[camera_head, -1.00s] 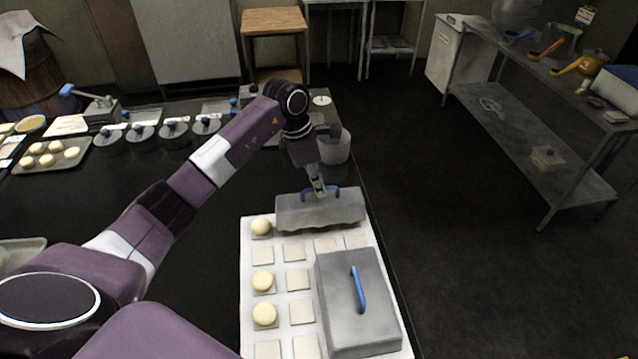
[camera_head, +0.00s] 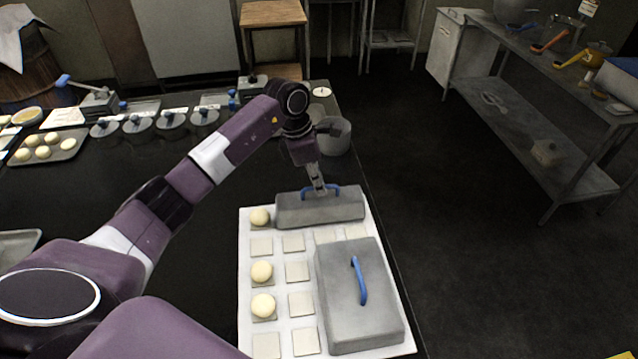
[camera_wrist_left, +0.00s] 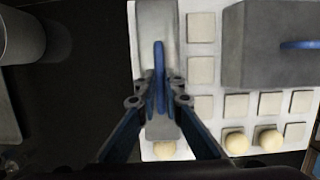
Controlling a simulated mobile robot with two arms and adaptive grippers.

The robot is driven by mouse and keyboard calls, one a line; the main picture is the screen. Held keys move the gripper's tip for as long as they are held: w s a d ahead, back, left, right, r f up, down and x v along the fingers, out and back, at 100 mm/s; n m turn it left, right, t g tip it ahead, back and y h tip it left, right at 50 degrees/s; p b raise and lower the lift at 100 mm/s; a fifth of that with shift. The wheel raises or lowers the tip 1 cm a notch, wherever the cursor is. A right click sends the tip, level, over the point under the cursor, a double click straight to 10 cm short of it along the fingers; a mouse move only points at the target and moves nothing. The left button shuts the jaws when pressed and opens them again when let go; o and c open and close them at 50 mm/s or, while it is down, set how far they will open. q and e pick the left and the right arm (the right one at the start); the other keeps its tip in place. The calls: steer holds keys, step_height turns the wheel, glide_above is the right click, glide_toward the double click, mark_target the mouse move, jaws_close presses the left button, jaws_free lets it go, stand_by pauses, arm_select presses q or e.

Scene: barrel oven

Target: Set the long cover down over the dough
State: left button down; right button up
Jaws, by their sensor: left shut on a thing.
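The long grey cover (camera_head: 318,211) lies across the far end of the white board (camera_head: 246,330). My left gripper (camera_head: 320,189) is shut on its blue handle, which also shows between the fingers in the left wrist view (camera_wrist_left: 159,75). The cover looks level; I cannot tell whether it rests fully on the board. A dough ball (camera_head: 260,217) sits at its left end, at least partly outside it. Two more dough balls (camera_head: 261,272) (camera_head: 263,305) sit uncovered on square pads. Anything under the cover is hidden. My right gripper is not in view.
A larger grey cover (camera_head: 350,320) with a blue handle stands on the board's right side, near the table edge. Small lidded pots (camera_head: 171,121) and a dough tray (camera_head: 46,147) are further left.

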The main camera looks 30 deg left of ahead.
arm_select(q)
steer(key=shift+f+b, duration=0.4)
steer(key=shift+f, duration=0.05)
steer(key=c, duration=2)
jaws_free()
steer(key=shift+r, duration=0.1)
steer(key=v, duration=1.2)
